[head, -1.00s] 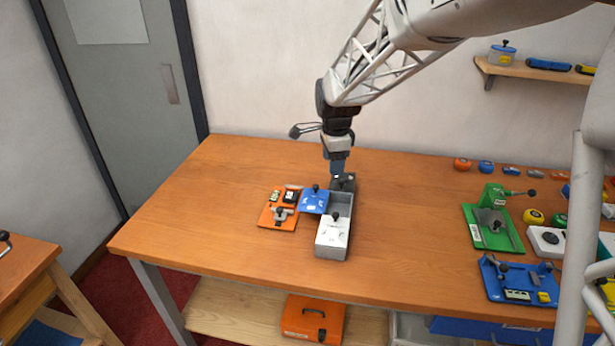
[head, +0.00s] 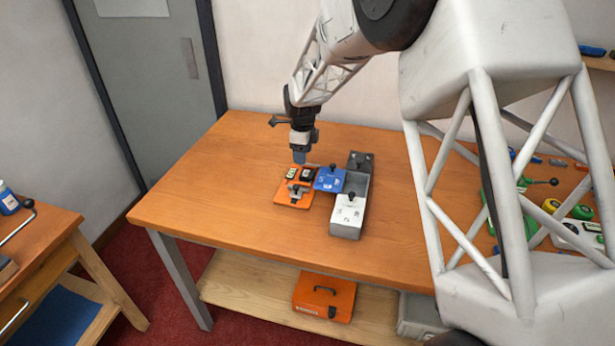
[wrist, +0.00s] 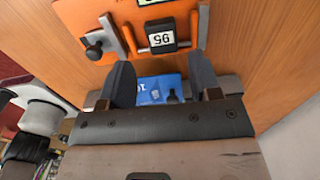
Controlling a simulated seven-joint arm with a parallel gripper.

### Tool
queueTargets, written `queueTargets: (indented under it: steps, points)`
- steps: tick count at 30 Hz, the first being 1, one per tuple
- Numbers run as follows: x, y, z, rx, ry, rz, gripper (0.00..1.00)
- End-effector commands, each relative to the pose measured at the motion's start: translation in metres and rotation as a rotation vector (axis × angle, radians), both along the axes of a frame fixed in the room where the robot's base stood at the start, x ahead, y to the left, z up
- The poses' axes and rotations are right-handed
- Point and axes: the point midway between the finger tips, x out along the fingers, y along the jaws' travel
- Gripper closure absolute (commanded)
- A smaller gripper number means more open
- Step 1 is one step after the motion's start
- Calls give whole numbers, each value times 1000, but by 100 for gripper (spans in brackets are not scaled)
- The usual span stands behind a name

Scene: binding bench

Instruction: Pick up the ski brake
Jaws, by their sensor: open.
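What looks like the ski brake, a black block marked "95" (wrist: 161,36) with thin bars at its sides, lies at an orange plate (wrist: 80,12). In the head view the black block (head: 307,174) sits at the plate's back right, beside a smaller piece with a pale label (head: 291,172). My gripper (head: 299,161) is above the back of the orange plate, pointing down. In the wrist view my gripper (wrist: 160,68) has its two dark fingers spread, with nothing between them. The block shows just beyond the fingertips; I cannot tell the height gap.
A blue plate with a black knob (head: 329,180) lies right of the block, against a grey box (head: 362,188) with a white lid section (head: 347,212). A grey clamp (head: 298,193) stands on the orange plate. The table's left side is clear.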

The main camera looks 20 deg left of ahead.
Motion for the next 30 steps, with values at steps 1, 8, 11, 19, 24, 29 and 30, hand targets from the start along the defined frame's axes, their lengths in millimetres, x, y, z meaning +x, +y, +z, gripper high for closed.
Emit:
queueTargets:
  steps: [1,8,11,19,24,29,30]
  points:
    - [0,0,0,0,0,0,43]
    - [0,-1,-4,0,1,1,43]
    - [0,-1,-12,-1,1,1,43]
    - [0,-1,-26,0,0,1,43]
    - [0,-1,-26,0,0,1,43]
    - [0,-1,-27,0,0,1,43]
    - [0,-1,-29,0,0,1,43]
